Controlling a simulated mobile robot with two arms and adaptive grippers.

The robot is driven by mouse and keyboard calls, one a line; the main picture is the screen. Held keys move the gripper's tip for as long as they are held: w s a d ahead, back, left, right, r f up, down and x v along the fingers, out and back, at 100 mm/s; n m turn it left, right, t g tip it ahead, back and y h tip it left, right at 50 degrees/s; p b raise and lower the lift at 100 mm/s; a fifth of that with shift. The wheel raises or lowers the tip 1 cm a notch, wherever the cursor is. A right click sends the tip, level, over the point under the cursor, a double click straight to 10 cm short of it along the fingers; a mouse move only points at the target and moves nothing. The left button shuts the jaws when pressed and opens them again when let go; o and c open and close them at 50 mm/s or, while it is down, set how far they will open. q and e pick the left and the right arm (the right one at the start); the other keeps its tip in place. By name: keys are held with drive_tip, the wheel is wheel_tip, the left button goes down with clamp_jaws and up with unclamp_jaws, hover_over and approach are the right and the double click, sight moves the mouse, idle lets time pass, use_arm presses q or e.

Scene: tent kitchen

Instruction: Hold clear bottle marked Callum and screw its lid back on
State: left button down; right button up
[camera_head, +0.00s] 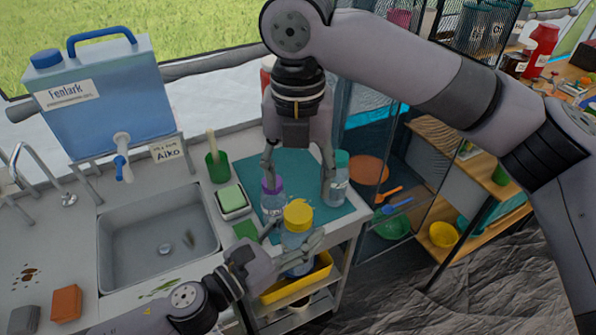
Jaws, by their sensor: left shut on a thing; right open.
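A clear bottle (294,240) with a yellow lid (298,213) on top stands upright at the front edge of a teal mat (300,165). My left gripper (292,238) is shut around its body from the front. I cannot read a name on it, nor tell whether the lid is tight. My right gripper (298,178) points down above the mat, open and empty, behind the yellow lid. A clear bottle with a purple lid (272,185) is by its left finger, and one with a teal lid (341,159) is by its right finger; contact is unclear.
A sink (158,245) is left, with a blue water container (105,95) behind it. A green cup (217,165) and a soap dish (232,201) sit left of the mat. A yellow tray (318,274) is on the shelf below. Shelves with bowls stand at right.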

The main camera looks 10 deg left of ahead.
sight(298, 212)
drive_tip(key=shift+n, duration=0.7)
drive_tip(key=shift+f, duration=4)
drive_tip(key=shift+c, duration=0.2)
